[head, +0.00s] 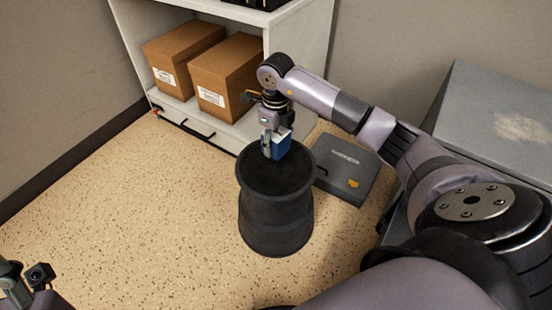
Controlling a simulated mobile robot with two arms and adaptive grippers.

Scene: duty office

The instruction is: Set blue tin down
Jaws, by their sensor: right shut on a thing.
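The blue tin (283,147) is a small blue block with a pale top, in the middle of the head view. My right gripper (274,142) is shut on it from above, pointing down. The tin is over the top of a dark round drum-like stand (262,180), near the rim's back edge. I cannot tell whether its base touches the stand. Part of the tin is hidden behind the gripper's finger. Part of my left arm shows at the bottom left corner; its gripper's fingers cannot be made out clearly.
A white shelf unit (322,50) with two brown cardboard boxes (183,55) stands behind. A flat grey case (346,170) lies on the floor right of the stand. A grey surface (490,115) is at the right. The speckled floor (150,210) at the left is clear.

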